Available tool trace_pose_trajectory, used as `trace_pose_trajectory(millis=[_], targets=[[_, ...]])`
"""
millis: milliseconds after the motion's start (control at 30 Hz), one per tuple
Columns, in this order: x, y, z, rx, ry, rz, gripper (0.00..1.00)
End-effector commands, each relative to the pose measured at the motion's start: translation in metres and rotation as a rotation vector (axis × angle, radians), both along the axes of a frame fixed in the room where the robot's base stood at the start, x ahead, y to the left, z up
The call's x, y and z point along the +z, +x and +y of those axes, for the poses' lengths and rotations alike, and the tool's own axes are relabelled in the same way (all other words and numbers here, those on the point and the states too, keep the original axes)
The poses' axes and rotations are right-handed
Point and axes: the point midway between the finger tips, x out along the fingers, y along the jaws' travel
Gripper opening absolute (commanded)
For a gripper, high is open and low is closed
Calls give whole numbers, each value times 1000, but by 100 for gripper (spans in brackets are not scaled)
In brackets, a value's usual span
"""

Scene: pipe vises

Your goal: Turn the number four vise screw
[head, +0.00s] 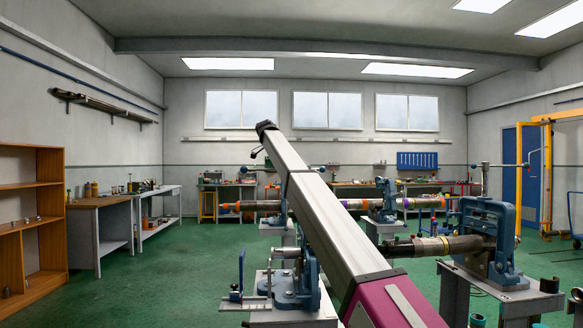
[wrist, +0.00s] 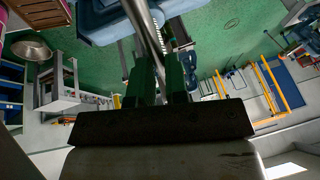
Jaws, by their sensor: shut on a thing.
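In the wrist view my gripper (wrist: 160,78) has its two dark green fingers closed on a bright steel bar (wrist: 146,32), which runs up out of the picture between them. The bar is by a blue vise body (wrist: 98,22) and a threaded screw (wrist: 171,40). I cannot read a number on any vise. Blue vises stand at the front left (head: 307,280), at the right (head: 490,240) and farther back (head: 385,200).
A dark pipe (head: 440,246) sits in the right vise, and a longer pipe (head: 262,205) lies behind my arm. Workbenches (head: 105,218) line the left and back walls. A wooden shelf (head: 35,225) stands at the left, a yellow frame (head: 546,170) at the right. Green floor is open at the left.

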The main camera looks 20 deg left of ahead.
Motion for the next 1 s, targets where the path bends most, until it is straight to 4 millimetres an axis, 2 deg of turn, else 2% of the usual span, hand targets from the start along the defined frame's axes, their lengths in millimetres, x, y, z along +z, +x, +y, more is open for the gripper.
trace_pose_trajectory(millis=[33,167,433,867,900,967,1000], targets=[[5,-1,10,-17,-1,-5,0],[5,1,17,-70,0,-6,0],[5,7,18,-131,0,-6,0],[6,8,17,-139,0,-8,0],[6,8,17,-139,0,-8,24],[6,8,17,-139,0,-7,40],[5,8,17,-138,-1,-6,40]])
